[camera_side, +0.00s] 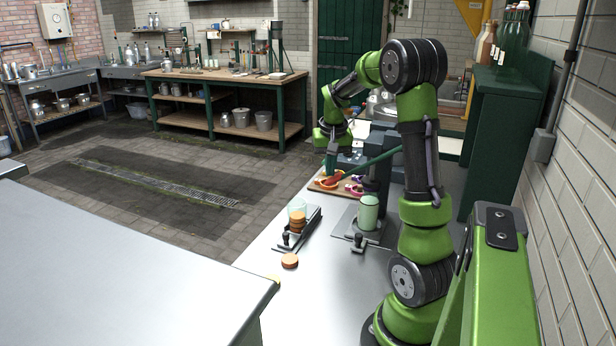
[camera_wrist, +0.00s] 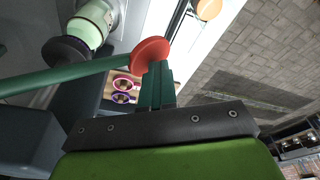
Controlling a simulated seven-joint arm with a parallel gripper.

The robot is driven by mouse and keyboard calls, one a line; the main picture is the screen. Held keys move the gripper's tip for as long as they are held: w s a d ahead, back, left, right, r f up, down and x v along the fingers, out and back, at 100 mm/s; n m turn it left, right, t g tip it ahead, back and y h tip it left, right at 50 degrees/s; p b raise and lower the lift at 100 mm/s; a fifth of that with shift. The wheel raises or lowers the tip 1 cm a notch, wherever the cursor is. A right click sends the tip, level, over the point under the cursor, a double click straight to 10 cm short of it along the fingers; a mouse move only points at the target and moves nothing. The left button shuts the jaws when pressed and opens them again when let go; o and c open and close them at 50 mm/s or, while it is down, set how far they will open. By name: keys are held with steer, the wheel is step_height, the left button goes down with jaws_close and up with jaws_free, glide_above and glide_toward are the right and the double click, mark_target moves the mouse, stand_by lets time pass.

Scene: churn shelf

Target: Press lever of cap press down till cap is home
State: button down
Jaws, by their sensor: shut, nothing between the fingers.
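The cap press stands on the counter with its long green lever (camera_side: 378,162) sloping down to the left in the side view. The lever (camera_wrist: 85,73) also crosses the wrist view and ends in a red knob (camera_wrist: 151,50). My gripper (camera_side: 331,170) is shut and empty, fingers pointing down at the knob end. In the wrist view its fingertips (camera_wrist: 158,66) overlap the knob's edge; I cannot tell whether they touch. A pale green jar (camera_side: 369,213) stands on the press base below the dark press head (camera_wrist: 65,50). The cap on the jar cannot be made out.
Bottles (camera_side: 514,38) stand on the green cabinet at right.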

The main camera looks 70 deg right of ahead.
steer(key=shift+s+r, duration=0.3)
steer(key=shift+r, duration=0.6)
steer(key=shift+s+r, duration=0.25)
steer(key=shift+r, duration=0.6)
steer(key=shift+w+r, duration=0.3)
steer(key=shift+r, duration=0.35)
steer(key=shift+w+r, duration=0.3)
steer(key=shift+r, duration=0.3)
steer(key=shift+w+r, duration=0.3)
steer(key=shift+r, duration=0.35)
steer(key=r, duration=0.1)
steer(key=w+r, duration=0.1)
steer(key=r, duration=0.1)
steer(key=shift+w+r, duration=0.25)
steer(key=shift+r, duration=0.1)
